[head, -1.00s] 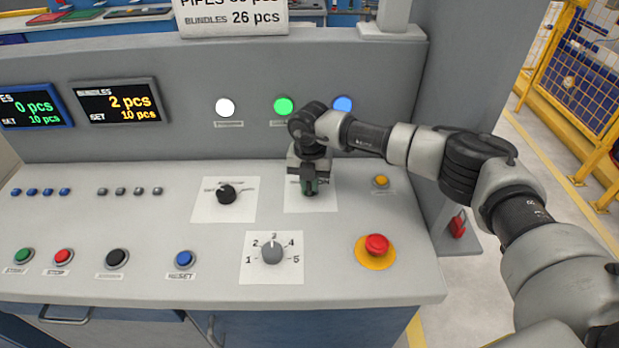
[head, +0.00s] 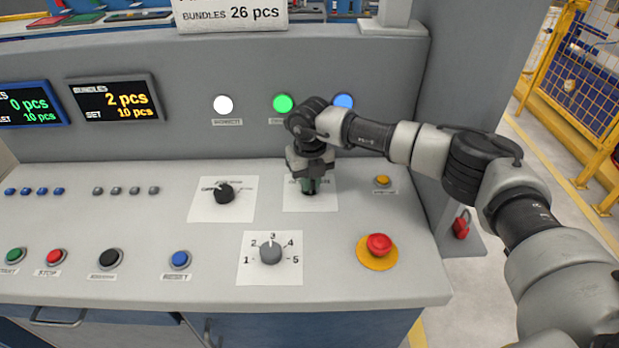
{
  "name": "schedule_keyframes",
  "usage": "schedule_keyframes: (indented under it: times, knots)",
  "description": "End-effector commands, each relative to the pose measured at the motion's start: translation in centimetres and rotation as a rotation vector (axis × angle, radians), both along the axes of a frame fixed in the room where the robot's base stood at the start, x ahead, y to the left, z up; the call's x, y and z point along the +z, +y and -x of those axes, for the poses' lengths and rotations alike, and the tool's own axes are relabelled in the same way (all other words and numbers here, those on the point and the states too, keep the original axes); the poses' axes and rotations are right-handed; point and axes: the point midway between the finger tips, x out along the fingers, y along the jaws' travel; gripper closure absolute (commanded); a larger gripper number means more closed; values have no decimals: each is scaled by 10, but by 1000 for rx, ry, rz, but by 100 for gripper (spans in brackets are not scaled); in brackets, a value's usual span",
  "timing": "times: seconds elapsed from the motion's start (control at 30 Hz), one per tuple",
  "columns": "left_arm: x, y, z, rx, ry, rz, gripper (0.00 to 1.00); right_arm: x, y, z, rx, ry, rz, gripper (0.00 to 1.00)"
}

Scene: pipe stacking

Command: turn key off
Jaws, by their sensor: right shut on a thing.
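My right gripper (head: 309,184) points down at a white label plate (head: 325,203) on the console, below the green and blue lamps. It is shut on the key, of which a small dark green part (head: 308,186) shows between and below the fingers. The gripper hides most of the key and its lock, so I cannot tell the key's angle. The plate's lettering is mostly covered. My left gripper is not in view.
A black selector knob (head: 224,193) is left of the gripper and a grey numbered dial (head: 270,250) in front. A red emergency button (head: 378,245) and a small orange button (head: 382,181) are to the right. White (head: 223,105), green (head: 283,103) and blue (head: 343,102) lamps are lit behind.

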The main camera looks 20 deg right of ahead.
Motion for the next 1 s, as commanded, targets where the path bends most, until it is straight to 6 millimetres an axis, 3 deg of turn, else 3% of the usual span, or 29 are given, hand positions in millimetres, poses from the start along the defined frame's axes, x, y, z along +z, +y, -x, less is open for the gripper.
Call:
schedule_keyframes:
  times: [0.37,0.63,0.9,0.93,1.0]
  knots:
    - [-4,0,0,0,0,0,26,0,0,0,71,-1,-1,100]
    - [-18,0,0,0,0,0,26,-1,0,0,328,-2,-1,100]
    - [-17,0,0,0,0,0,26,0,0,0,365,-2,-1,100]
    - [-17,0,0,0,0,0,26,0,0,0,365,-2,-1,85]
    - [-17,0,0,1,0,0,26,0,0,0,364,-1,-1,75]
